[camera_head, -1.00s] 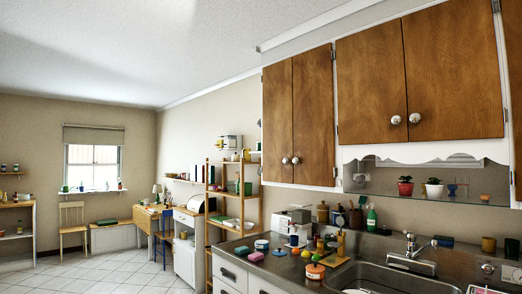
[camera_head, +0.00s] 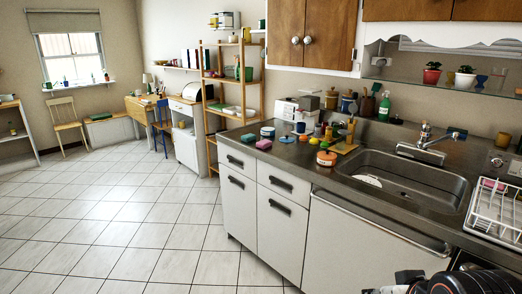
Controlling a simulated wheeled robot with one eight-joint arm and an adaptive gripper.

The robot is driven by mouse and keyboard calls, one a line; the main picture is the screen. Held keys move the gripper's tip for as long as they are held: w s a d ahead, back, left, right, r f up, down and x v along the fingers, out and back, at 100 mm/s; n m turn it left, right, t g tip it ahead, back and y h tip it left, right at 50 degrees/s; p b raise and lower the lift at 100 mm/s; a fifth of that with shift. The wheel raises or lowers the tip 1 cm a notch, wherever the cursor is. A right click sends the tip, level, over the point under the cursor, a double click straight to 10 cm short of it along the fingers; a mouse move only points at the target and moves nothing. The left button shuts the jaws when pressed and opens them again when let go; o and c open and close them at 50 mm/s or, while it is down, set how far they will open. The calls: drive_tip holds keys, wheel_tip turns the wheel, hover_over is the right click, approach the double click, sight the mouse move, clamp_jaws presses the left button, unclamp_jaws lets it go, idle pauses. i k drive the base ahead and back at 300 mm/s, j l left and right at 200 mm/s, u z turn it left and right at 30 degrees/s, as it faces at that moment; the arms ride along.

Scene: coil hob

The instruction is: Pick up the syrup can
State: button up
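I cannot pick out the syrup can for sure; the small items on the counter (camera_head: 224,127) are too small to read. A group of small items stands there left of the sink, among them an orange and white round tub (camera_head: 326,159) and a blue and white round tub (camera_head: 267,131). Black and silver parts of my arm (camera_head: 445,284) show at the bottom right edge, well in front of the counter. The fingertips of my gripper cannot be made out there, so whether it is open or shut is unclear. Nothing is seen held.
The steel sink (camera_head: 440,187) is right of the group, with a white dish rack (camera_head: 497,208) at far right. A pink sponge (camera_head: 264,144) and a green bottle (camera_head: 384,107) are on the counter. Wall cupboards (camera_head: 298,25) hang above. The tiled floor (camera_head: 130,215) at left is clear.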

sight(262, 22)
drive_tip(key=i+j+u, duration=0.65)
drive_tip(key=i+u, duration=0.15)
drive_tip(key=i+j+u, duration=0.1)
drive_tip(key=i+u, duration=0.3)
drive_tip(key=i+l+u, duration=0.1)
drive_tip(key=i+u, duration=0.3)
drive_tip(key=i+z, duration=0.1)
drive_tip(key=i, duration=0.45)
drive_tip(key=i+z, duration=0.1)
drive_tip(key=i, duration=0.45)
drive_tip(key=i+j+z, duration=0.1)
drive_tip(key=i, duration=0.45)
drive_tip(key=i+j+z, duration=0.1)
drive_tip(key=i, duration=0.45)
drive_tip(key=i+l+z, duration=0.1)
drive_tip(key=i+z, duration=0.25)
drive_tip(key=i, duration=0.15)
drive_tip(key=i+z, duration=0.4)
drive_tip(key=i+j+z, duration=0.2)
drive_tip(key=i+z, duration=0.15)
drive_tip(key=i, duration=0.2)
drive_tip(key=i+j+z, duration=0.4)
drive_tip(key=i+l, duration=0.05)
drive_tip(key=l, duration=0.05)
